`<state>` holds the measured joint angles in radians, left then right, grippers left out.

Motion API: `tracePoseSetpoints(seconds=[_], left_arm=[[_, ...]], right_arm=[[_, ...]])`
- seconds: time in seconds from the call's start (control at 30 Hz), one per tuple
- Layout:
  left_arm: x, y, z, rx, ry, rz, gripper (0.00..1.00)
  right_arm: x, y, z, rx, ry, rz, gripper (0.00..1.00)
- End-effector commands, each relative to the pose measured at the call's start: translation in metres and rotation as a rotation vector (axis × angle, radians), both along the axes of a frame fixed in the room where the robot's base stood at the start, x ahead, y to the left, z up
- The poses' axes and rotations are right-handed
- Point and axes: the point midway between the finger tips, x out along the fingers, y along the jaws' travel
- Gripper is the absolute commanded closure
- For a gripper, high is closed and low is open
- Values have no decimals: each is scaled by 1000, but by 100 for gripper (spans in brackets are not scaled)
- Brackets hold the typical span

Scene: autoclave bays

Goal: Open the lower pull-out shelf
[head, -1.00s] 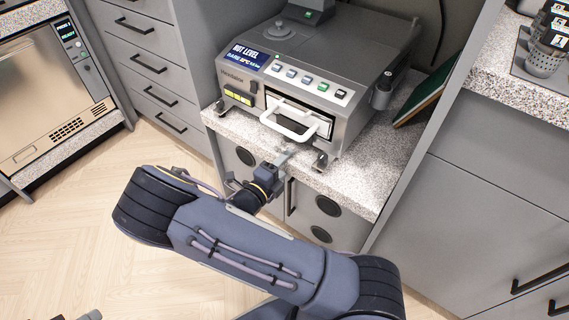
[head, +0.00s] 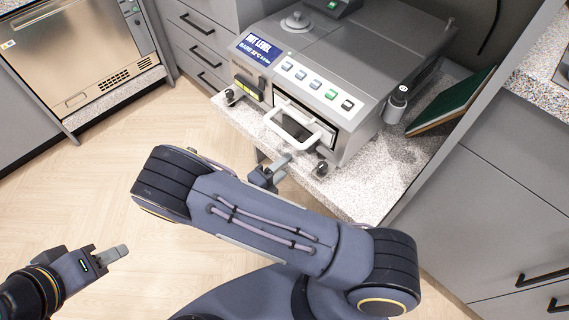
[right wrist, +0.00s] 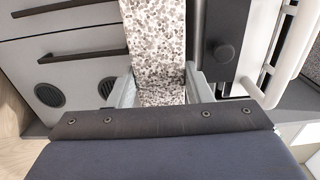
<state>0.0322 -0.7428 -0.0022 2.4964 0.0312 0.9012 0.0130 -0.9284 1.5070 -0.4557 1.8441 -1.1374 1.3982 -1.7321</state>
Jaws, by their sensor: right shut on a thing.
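The pull-out shelf (head: 342,195) is a speckled grey slab under a grey benchtop machine (head: 330,70). It stands out from its cabinet bay, with floor visible below its left front edge. My right gripper (head: 282,163) is at the front edge, below the machine's white handle (head: 292,135). In the right wrist view the fingers (right wrist: 160,90) lie on both sides of the speckled slab (right wrist: 155,50), shut on it. My left gripper (head: 110,254) is at the lower left over the floor, apart from everything; its finger gap cannot be made out.
A green book or folder (head: 453,100) leans at the right of the machine. Grey drawers with dark handles (head: 197,23) stand behind left, and a steel-door unit (head: 75,50) at far left. Grey cabinets (head: 500,200) border the right. The wood floor (head: 100,170) at left is clear.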

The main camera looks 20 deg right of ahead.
Motion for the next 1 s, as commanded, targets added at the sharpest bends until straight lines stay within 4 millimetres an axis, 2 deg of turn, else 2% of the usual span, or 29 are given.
tracePoseSetpoints(seconds=[0.1,0.13,0.27,0.53,0.63,1.0], left_arm=[[0,0,0,0,0,0,64],[0,0,0,0,0,0,64],[0,0,0,0,0,0,64],[0,0,0,0,0,0,64],[0,0,2,0,0,0,64],[0,0,12,0,0,0,64]], right_arm=[[2,0,2,-2,-6,3,95],[2,1,1,-1,-5,3,51],[1,1,1,-1,-4,3,34],[0,1,1,0,-2,1,33],[-2,7,1,1,-2,3,33],[-23,61,1,1,-3,4,33]])
